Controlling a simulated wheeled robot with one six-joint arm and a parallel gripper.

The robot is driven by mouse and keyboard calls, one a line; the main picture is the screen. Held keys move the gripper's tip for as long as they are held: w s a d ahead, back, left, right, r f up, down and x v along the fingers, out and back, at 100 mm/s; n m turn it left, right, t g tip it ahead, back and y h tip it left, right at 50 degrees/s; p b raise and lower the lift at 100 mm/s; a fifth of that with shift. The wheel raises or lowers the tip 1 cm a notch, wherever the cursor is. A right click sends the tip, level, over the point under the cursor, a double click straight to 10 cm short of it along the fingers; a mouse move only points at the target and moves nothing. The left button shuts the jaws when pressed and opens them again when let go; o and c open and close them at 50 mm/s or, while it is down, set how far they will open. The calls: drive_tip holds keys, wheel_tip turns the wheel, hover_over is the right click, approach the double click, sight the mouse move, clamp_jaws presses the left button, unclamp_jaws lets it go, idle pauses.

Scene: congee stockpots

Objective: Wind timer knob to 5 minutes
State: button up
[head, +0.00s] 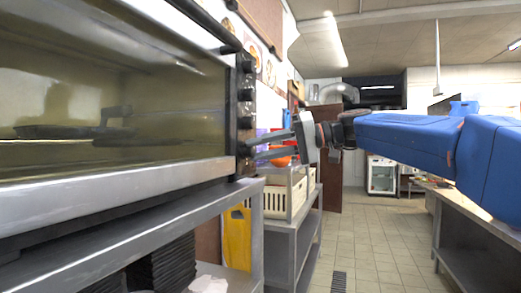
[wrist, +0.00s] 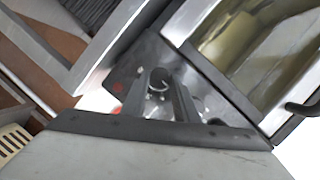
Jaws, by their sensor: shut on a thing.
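The oven (head: 110,100) fills the left of the head view, with a dark control panel at its right edge carrying a column of knobs. My gripper (head: 246,150) reaches in from the right, its fingertips at the lower part of that panel. In the wrist view the timer knob (wrist: 160,79), dark and round, sits on the panel (wrist: 139,62) between the tips of my gripper (wrist: 163,92). The fingers are shut on the knob. Its pointer and dial marks are too small to read, and the knob is hidden in the head view.
The oven stands on a grey metal table (head: 130,245). A cream crate (head: 285,195) sits on a metal shelf unit behind my gripper. Another metal table (head: 470,255) stands at the right. The tiled floor (head: 375,250) between them is clear.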

drive_tip(key=shift+m, duration=0.3)
drive_tip(key=m, duration=0.1)
drive_tip(key=m+y, duration=0.1)
drive_tip(key=shift+w+f+m+g, duration=0.15)
drive_tip(key=shift+f+m+g, duration=0.05)
drive_tip(key=shift+m+g, duration=0.2)
drive_tip(key=shift+f+m+y, duration=0.2)
drive_tip(key=shift+m+y, duration=0.4)
drive_tip(key=shift+m, duration=1.1)
drive_tip(key=o, duration=1.1)
drive_tip(key=shift+d, duration=0.1)
drive_tip(key=shift+c, duration=0.2)
drive_tip(key=shift+d, duration=0.1)
drive_tip(key=d, duration=1.7)
drive_tip(key=shift+s, duration=0.3)
